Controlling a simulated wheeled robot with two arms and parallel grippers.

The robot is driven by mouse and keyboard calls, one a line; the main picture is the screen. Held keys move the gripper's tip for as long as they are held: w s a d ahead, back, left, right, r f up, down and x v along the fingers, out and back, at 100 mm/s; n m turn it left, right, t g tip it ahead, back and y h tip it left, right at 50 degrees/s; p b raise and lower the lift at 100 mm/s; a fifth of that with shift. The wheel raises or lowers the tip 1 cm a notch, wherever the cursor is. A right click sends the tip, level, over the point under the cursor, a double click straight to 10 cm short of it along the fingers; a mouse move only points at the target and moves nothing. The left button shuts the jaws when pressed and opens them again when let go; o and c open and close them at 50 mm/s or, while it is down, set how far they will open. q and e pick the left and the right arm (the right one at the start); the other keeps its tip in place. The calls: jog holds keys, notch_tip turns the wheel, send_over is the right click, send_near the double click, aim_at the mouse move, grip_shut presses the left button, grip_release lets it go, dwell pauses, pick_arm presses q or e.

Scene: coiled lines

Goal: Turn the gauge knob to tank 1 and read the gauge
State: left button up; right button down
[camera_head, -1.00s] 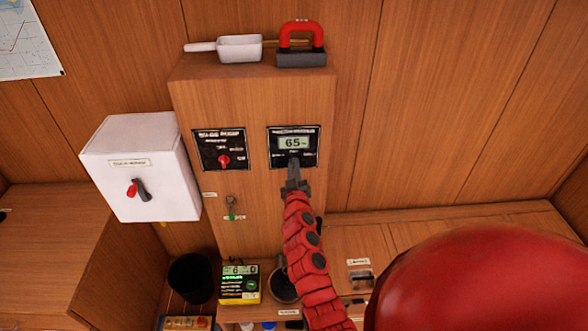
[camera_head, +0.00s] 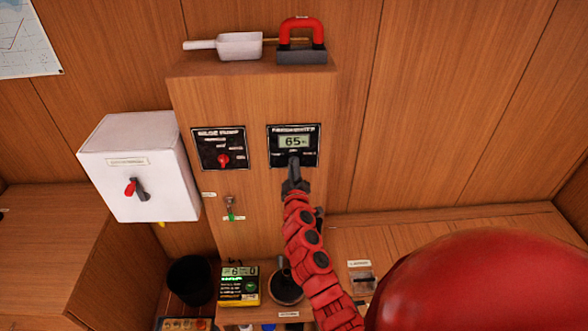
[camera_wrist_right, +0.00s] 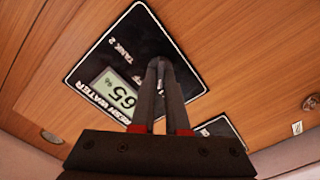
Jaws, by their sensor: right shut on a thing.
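The gauge panel (camera_head: 309,132) is a black plate on the upper right of the wooden cabinet front. Its display (camera_head: 294,142) reads 65, and the panel also shows in the right wrist view (camera_wrist_right: 94,72) with "TANK 2" lettering. My right gripper (camera_head: 294,164) reaches up to the lower middle of the panel. In the right wrist view its two fingers (camera_wrist_right: 158,68) are shut on the gauge knob, which they mostly hide. I cannot tell which way the knob points. My left gripper is not in view.
The bilge pump panel (camera_head: 219,148) with a red knob sits left of the gauge. A white box (camera_head: 140,168) with red and grey levers is further left. A scoop (camera_head: 226,46) and a red-handled block (camera_head: 301,45) lie on top. A key (camera_head: 229,206) hangs below.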

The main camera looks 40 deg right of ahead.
jog(key=c, duration=0.9)
grip_release()
jog(key=b+v, duration=0.5)
jog(key=v, duration=1.2)
jog(key=shift+s, duration=0.2)
